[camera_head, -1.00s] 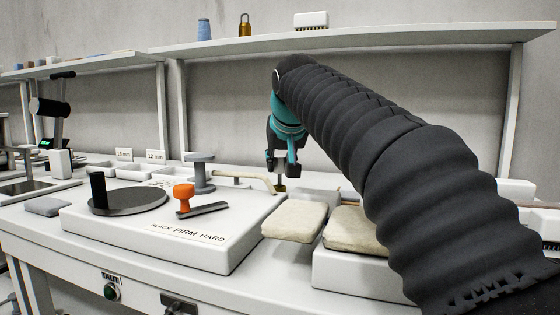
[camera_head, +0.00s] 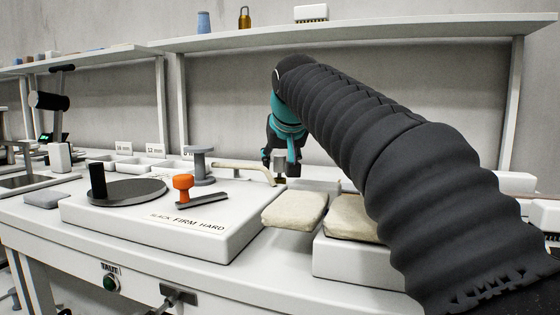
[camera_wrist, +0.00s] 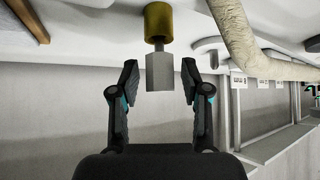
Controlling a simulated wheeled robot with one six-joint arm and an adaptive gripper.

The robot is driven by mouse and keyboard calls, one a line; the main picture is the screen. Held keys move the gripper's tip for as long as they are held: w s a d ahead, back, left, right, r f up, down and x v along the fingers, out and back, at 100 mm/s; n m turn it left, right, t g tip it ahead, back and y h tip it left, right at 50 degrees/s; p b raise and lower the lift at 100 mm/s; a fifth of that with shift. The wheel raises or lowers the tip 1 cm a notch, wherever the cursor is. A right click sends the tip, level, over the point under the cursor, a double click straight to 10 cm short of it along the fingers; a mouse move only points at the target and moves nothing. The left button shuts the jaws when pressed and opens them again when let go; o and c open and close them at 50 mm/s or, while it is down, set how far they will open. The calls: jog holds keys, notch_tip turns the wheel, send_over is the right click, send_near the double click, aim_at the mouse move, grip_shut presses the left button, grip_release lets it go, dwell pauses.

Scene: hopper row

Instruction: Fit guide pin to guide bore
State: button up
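A grey block on a narrow neck (camera_wrist: 160,72) meets a brass cylinder (camera_wrist: 158,22) in the wrist view. They look like the guide pin and its seat, but I cannot tell which part is which. The cylinder's far end meets the white bench top, and no open bore shows. My gripper (camera_wrist: 160,77) is open, with one finger on each side of the grey block and a visible gap on both sides. In the head view my gripper (camera_head: 280,168) is over the bench behind the cushions, with the small block between its fingertips.
A beige curved bar (camera_head: 245,170) runs close to the left of my gripper. A grey spool-shaped post (camera_head: 200,165) and an orange knob (camera_head: 183,185) stand on the white panel (camera_head: 150,235). Beige cushions (camera_head: 295,209) lie in front. A shelf (camera_head: 350,37) is above.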

jog(key=shift+s, duration=0.1)
jog(key=v, duration=1.2)
